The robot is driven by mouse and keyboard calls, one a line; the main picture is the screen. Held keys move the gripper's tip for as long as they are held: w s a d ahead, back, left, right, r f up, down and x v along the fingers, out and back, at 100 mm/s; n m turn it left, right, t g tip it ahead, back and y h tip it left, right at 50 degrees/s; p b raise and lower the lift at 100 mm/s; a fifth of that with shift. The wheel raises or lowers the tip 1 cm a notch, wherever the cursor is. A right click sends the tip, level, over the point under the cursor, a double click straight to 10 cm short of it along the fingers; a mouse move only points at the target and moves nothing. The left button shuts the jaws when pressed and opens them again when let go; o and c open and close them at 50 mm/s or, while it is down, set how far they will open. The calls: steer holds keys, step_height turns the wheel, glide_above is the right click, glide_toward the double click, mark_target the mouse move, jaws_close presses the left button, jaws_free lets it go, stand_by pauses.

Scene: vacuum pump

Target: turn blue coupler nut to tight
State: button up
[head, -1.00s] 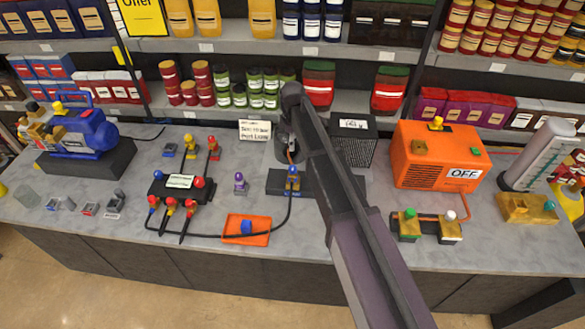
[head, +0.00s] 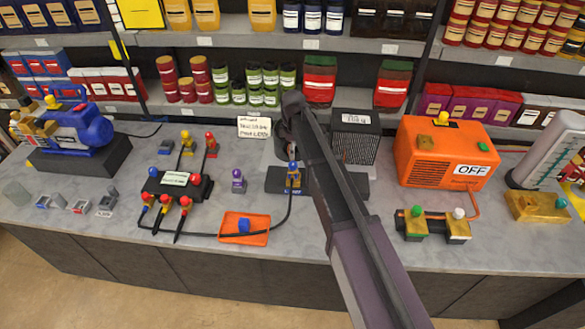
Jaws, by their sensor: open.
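A small blue-topped brass coupler (head: 293,170) stands on a dark block in the middle of the bench. A black hose curves up to it from the left. My gripper (head: 292,154) points down just above the blue top. It is small and dark here, and my arm covers part of it. I cannot tell whether its fingers touch the blue part.
A handwritten card (head: 254,127) and a dark vented box (head: 356,140) stand behind the coupler. An orange machine (head: 447,152) marked OFF is to the right. A purple-topped fitting (head: 238,181) stands left of the block. The front bench strip is mostly clear.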

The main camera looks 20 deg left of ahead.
mark_target(293, 163)
steer(key=shift+f+b, duration=3.25)
steer(key=shift+f, duration=0.3)
steer(key=shift+c, duration=0.2)
jaws_close()
